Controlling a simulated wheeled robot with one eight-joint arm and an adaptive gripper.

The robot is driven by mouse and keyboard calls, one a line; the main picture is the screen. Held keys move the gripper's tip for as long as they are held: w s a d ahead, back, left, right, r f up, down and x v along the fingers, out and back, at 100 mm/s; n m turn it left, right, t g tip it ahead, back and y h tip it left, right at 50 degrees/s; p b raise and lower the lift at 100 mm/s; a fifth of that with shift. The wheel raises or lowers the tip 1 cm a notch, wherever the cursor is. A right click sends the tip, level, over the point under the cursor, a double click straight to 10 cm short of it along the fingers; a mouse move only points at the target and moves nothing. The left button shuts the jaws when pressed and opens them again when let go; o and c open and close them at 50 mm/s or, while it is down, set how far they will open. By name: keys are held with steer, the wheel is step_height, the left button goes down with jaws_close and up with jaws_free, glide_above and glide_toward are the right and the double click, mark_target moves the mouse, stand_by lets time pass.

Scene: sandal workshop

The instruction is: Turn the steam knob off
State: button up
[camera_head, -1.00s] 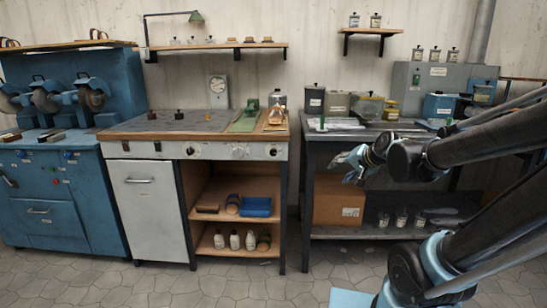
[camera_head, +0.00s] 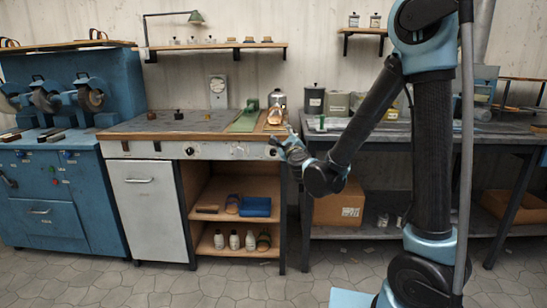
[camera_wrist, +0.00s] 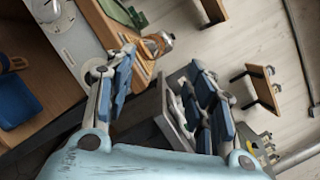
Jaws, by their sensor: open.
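The workbench has a light front panel (camera_head: 160,149) with round controls along it. One dark knob (camera_head: 190,151) shows clearly left of the panel's middle; I cannot read which control is the steam knob. In the wrist view, a round control (camera_wrist: 46,12) is at the upper left, and another round plate (camera_wrist: 93,73) is partly hidden behind my left finger. My gripper (camera_head: 281,143) is at the panel's right end, in front of the rightmost control. In the wrist view my gripper (camera_wrist: 165,85) is open and empty, its fingers wide apart. I cannot tell whether a finger touches the panel.
A green item (camera_head: 247,119) and a metal pot (camera_head: 277,98) stand on the bench's right end. Below are shelves with a blue tray (camera_head: 257,207) and bottles. A darker table (camera_head: 330,134) stands to the right. The tiled floor in front is clear.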

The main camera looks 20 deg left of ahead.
steer(key=s+a+f+m+h, duration=0.2)
steer(key=a+f+m+h, duration=0.15)
steer(key=f+m, duration=0.25)
steer(key=m+h, duration=0.2)
steer(key=m, duration=0.3)
glide_toward(273, 153)
steer(key=x, duration=0.9)
steer(key=shift+w, duration=0.1)
steer(key=shift+c, duration=0.6)
steer(key=c, duration=1)
